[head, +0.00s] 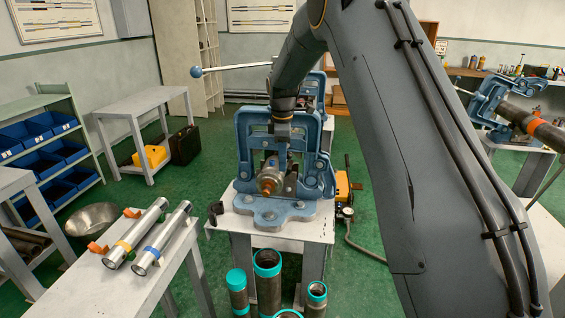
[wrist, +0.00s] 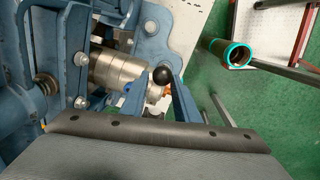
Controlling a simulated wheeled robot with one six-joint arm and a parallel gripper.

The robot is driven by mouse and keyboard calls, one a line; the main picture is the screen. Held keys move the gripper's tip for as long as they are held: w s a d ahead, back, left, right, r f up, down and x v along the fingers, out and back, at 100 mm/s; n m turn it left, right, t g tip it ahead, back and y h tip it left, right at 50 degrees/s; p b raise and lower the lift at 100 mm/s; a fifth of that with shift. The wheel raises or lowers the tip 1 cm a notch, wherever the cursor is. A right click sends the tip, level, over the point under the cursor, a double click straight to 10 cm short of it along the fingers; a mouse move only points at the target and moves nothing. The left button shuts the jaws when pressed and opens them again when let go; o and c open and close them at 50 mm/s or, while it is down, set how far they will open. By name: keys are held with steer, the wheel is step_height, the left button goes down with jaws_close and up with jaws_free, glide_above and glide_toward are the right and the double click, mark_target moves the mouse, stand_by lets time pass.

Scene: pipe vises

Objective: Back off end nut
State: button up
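A blue pipe vise (head: 243,150) stands on a grey stand, facing me. A silver cylindrical fitting with a brass-coloured end (head: 268,183) sits in its frame; I take this end for the end nut, but cannot be sure. In the wrist view the silver cylinder (wrist: 112,68) lies left of my fingers, inside the blue frame. My gripper (wrist: 157,84) reaches down over the vise, its two blue fingers apart. A black ball knob (wrist: 163,75) shows between the fingertips; I cannot tell whether they touch it. In the head view my wrist hides the fingertips.
A long handle with a blue ball (head: 196,72) sticks out left behind the vise. Two silver pipes (head: 163,237) lie on the bench at front left. Teal-capped pipes (head: 267,262) stand below the vise. Another blue vise (head: 490,103) holds a pipe at right.

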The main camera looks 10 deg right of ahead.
steer(key=shift+w+f, duration=0.1)
steer(key=shift+f, duration=1.05)
jaws_close()
steer(key=shift+d, duration=0.15)
